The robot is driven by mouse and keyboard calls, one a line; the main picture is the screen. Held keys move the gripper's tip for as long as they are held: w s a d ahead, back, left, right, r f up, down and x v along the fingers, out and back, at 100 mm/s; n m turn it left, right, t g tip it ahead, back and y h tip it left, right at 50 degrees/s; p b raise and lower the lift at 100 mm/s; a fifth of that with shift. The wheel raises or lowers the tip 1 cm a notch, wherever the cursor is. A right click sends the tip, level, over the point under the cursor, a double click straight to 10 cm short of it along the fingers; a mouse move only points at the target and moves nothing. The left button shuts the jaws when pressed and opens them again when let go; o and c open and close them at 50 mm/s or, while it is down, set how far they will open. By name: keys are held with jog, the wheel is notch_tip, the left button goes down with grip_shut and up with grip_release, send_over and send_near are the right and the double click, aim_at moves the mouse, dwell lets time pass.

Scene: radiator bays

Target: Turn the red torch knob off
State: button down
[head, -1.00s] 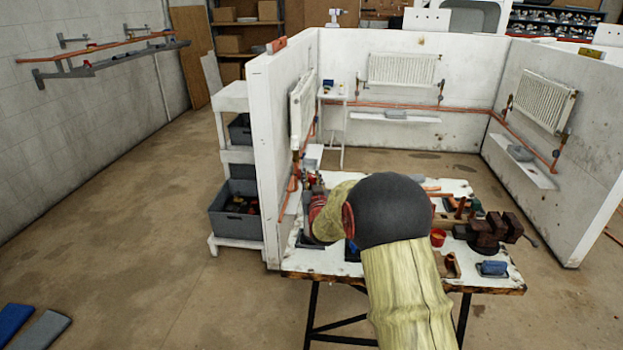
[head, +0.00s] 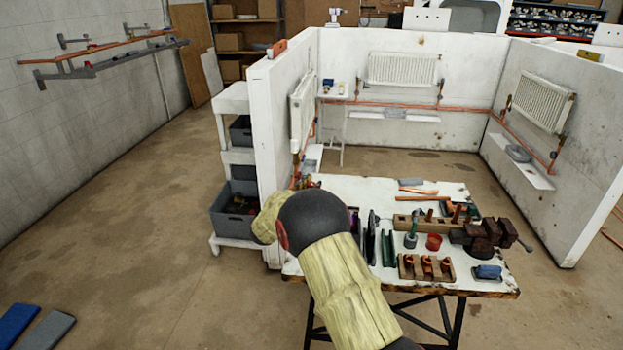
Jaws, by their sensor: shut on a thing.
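I cannot make out the red torch or its knob in the head view. My arm covers the left part of the white workbench (head: 345,183), and small reddish and brown shapes (head: 307,182) show just past my arm at the bench's back left corner; I cannot tell what they are. My arm crosses the bench's front left, with a dark round joint and pale yellow covers. My gripper is hidden behind the arm, so its fingers and anything between them do not show.
On the bench stand green and dark upright tools (head: 388,248), a red cup (head: 434,242), a wooden block with copper fittings (head: 426,268), a brown vise (head: 487,235) and a blue item (head: 488,271). White partition walls (head: 268,150) enclose the back.

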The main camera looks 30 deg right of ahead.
jog(key=shift+m+g+h+p, duration=0.7)
jog(key=shift+m+g, duration=0.45)
jog(key=shift+g, duration=0.45)
jog(key=shift+m+g+h+p, duration=0.7)
jog(key=shift+m+g, duration=0.45)
jog(key=shift+g, duration=0.45)
jog(key=c, duration=1.6)
grip_release()
jog(key=shift+o, duration=0.2)
jog(key=s+a, duration=0.2)
jog(key=a, duration=0.9)
jog(key=shift+a, duration=0.4)
